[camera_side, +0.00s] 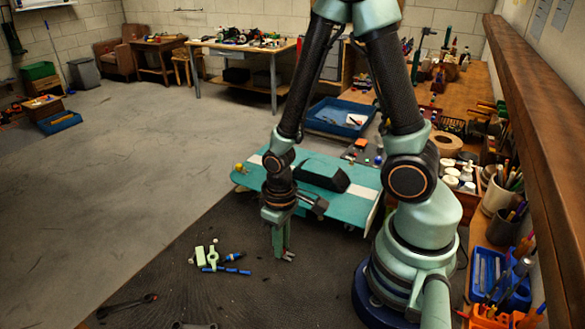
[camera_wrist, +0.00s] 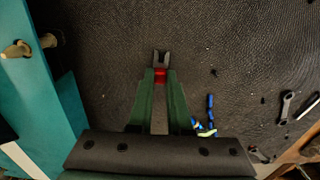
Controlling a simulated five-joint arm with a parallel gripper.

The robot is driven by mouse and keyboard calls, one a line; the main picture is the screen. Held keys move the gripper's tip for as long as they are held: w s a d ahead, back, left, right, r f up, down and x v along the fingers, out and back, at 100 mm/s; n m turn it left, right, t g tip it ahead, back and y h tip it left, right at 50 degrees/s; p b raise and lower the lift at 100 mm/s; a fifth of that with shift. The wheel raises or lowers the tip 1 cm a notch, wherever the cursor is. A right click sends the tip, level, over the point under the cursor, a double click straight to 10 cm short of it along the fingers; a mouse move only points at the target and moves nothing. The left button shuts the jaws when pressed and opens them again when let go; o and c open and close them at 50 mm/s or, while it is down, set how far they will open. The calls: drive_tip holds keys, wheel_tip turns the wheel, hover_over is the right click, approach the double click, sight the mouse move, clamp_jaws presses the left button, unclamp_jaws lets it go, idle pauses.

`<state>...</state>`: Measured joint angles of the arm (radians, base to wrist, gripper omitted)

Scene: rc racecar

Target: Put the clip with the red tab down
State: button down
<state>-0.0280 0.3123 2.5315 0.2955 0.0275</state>
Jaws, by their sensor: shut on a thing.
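My gripper (camera_side: 284,252) points down over the dark mat, in front of the teal car body (camera_side: 260,172). In the wrist view its two green fingers (camera_wrist: 160,82) are shut on the clip with the red tab (camera_wrist: 160,75). The red part sits between the fingertips, and grey prongs stick out beyond it. In the side view the clip is too small to make out clearly at the fingertips. I cannot tell whether it touches the mat.
Green and blue parts (camera_side: 211,258) lie on the mat left of my gripper. A teal panel (camera_wrist: 40,100) with a beige knob (camera_wrist: 18,49) borders the wrist view's left. The dark mat (camera_wrist: 230,50) around the fingertips is mostly clear.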

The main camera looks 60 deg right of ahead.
drive_tip(key=shift+f, duration=0.15)
drive_tip(key=c, duration=0.8)
unclamp_jaws()
drive_tip(key=shift+c, duration=0.2)
wheel_tip(320, 180, up, 12)
drive_tip(key=shift+o, duration=0.6)
drive_tip(key=w+r+t, duration=0.3)
drive_tip(key=r+t, duration=0.2)
drive_tip(key=r, duration=0.7)
drive_tip(key=shift+d+r+t, duration=0.3)
drive_tip(key=shift+d+r, duration=0.05)
